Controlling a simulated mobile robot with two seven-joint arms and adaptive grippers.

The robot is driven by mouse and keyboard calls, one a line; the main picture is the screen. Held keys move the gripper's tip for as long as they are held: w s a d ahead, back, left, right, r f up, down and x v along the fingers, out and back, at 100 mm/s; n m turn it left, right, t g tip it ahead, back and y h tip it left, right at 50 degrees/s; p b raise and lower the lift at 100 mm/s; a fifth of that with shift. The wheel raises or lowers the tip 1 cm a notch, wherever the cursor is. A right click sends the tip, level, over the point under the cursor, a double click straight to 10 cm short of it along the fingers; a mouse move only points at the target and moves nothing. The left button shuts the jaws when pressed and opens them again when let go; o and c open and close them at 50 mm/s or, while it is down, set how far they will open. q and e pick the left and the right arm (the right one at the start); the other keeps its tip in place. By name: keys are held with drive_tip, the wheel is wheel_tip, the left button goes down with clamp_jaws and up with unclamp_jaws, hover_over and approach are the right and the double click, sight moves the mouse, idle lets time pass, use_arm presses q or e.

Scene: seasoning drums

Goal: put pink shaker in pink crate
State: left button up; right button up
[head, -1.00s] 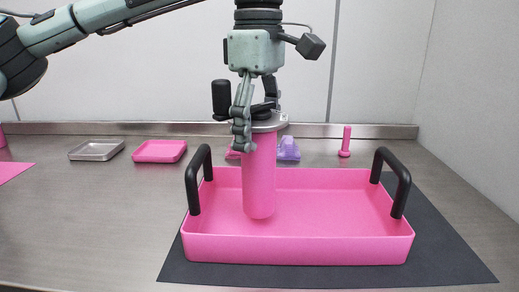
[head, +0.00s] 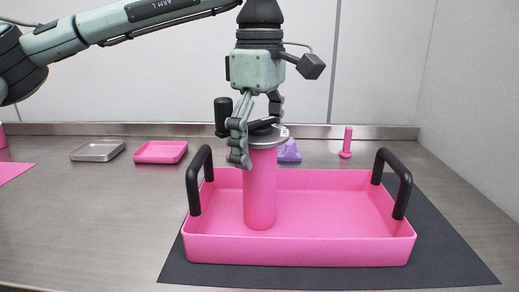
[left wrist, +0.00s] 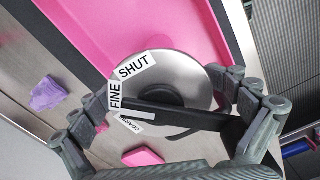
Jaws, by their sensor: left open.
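The pink shaker (head: 260,190) stands upright inside the pink crate (head: 330,250), in its left half, and its base appears to rest on the crate floor. Its silver lid (left wrist: 190,75) shows in the left wrist view with a black bar across it and labels reading "SHUT" and "FINE". My left gripper (head: 258,132) is open, with its fingers on either side of the shaker's top. It also shows in the left wrist view (left wrist: 165,95). I cannot tell whether a finger touches the lid. My right gripper is not in view.
The crate has two black handles (head: 398,183) and sits on a dark mat (head: 440,250). Behind it are a purple object (head: 289,151) and a small pink upright piece (head: 347,142). A pink tray (head: 160,152) and a metal tray (head: 97,151) lie at the back left.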

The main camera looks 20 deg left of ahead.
use_arm(q)
wheel_tip(320, 180, up, 10)
drive_tip(key=shift+d+r, duration=0.1)
drive_tip(key=shift+r+p, duration=0.55)
drive_tip(key=shift+r, duration=0.5)
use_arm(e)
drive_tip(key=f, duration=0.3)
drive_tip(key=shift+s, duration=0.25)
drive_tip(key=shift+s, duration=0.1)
